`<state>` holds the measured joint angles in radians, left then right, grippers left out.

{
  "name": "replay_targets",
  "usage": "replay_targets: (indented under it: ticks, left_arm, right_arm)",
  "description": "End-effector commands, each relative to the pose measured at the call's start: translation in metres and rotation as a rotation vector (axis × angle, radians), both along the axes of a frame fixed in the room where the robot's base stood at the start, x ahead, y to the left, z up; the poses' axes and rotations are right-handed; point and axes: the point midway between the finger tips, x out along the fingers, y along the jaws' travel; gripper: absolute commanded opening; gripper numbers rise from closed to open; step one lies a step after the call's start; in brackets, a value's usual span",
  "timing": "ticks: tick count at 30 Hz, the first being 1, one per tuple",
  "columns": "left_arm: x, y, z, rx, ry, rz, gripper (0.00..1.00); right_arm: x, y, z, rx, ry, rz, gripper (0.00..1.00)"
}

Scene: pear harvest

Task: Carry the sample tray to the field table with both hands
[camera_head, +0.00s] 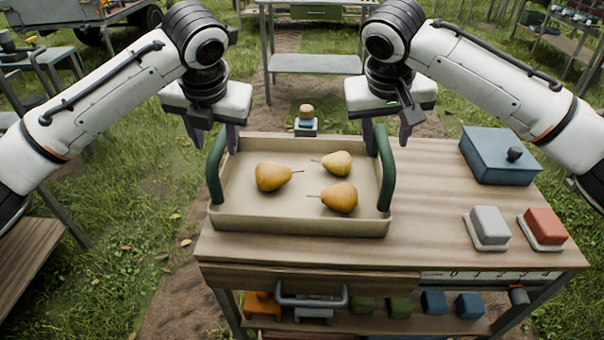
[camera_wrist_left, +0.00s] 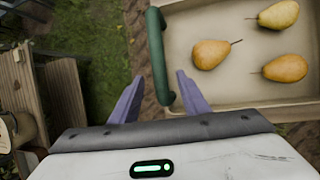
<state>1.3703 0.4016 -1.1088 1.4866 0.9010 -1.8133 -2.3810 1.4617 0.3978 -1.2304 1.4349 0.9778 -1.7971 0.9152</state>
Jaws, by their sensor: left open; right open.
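The beige sample tray (camera_head: 300,222) sits on the near wooden table (camera_head: 440,225), with three yellow-brown pears in it, one of them at the left (camera_head: 272,177). It has a green handle at its left end (camera_head: 216,165) and another at its right end (camera_head: 385,168). My left gripper (camera_head: 213,142) is open above the left handle. In the left wrist view the left handle (camera_wrist_left: 158,60) runs down between its two fingers (camera_wrist_left: 160,98), with gaps on both sides. My right gripper (camera_head: 386,138) is open over the right handle, its fingers pointing down. Whether it touches the handle is unclear.
A blue lidded box (camera_head: 498,158), a grey block (camera_head: 488,226) and a red block (camera_head: 543,228) stand on the right of the table. A small scale-like device (camera_head: 306,122) is behind the tray. Another table (camera_head: 318,64) stands further back across grass.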

Motion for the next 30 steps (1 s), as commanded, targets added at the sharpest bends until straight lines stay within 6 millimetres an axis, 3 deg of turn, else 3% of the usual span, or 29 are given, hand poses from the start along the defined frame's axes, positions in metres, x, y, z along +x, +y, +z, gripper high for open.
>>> replay_targets:
  ticks: [9,15,28,30]
  left_arm:
    - [0.022,0.009,-0.052,0.002,0.003,0.002,0.42]
    - [0.031,0.013,-0.073,0.001,0.001,0.001,0.42]
    - [0.035,0.014,-0.08,0.001,-0.001,0.0,0.42]
    - [0.035,0.014,-0.08,0.001,-0.001,0.0,0.3]
  right_arm:
    - [0.02,-0.013,-0.052,-0.001,0.002,-0.002,0.42]
    - [0.029,-0.017,-0.073,-0.001,0.001,-0.001,0.42]
    - [0.033,-0.018,-0.081,0.0,0.0,0.0,0.42]
    - [0.033,-0.018,-0.08,0.0,0.0,0.0,0.3]
